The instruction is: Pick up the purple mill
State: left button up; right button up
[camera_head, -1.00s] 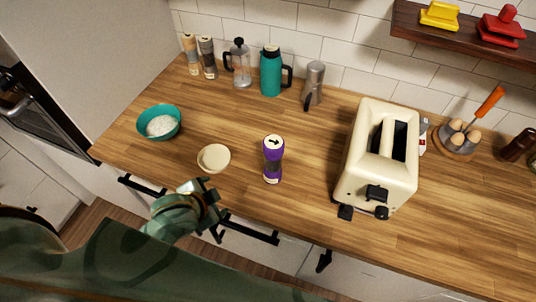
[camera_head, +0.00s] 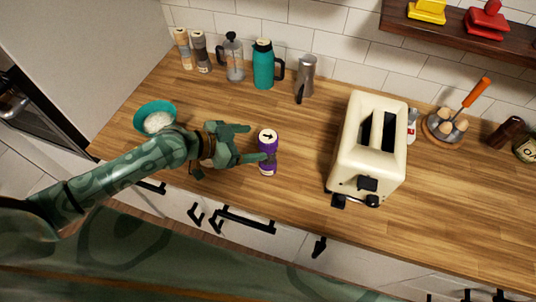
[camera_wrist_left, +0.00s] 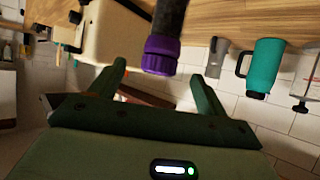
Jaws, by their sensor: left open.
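The purple mill (camera_head: 268,139) stands upright on the wooden counter, with a pale top bearing a dark arrow. My left gripper (camera_head: 257,142) reaches in from the left and is open at the mill's left side, one fingertip overlapping the mill's body in this view. In the left wrist view the mill (camera_wrist_left: 161,55) shows its purple end and dark body in the gap between the spread fingers (camera_wrist_left: 167,66), apparently at or just past the tips. I cannot tell whether either finger touches it. My right gripper is not in view.
The cream toaster (camera_head: 343,165) stands right of the mill. A teal jug (camera_head: 263,68), French press (camera_head: 233,62) and grey pot (camera_head: 305,78) stand behind. Counter behind the mill is clear.

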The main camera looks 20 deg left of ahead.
aim_at(273, 140)
pick_arm(q)
jog(key=x, duration=0.8)
jog(key=shift+w+d, duration=0.1)
jog(key=shift+w, duration=0.05)
grip_shut()
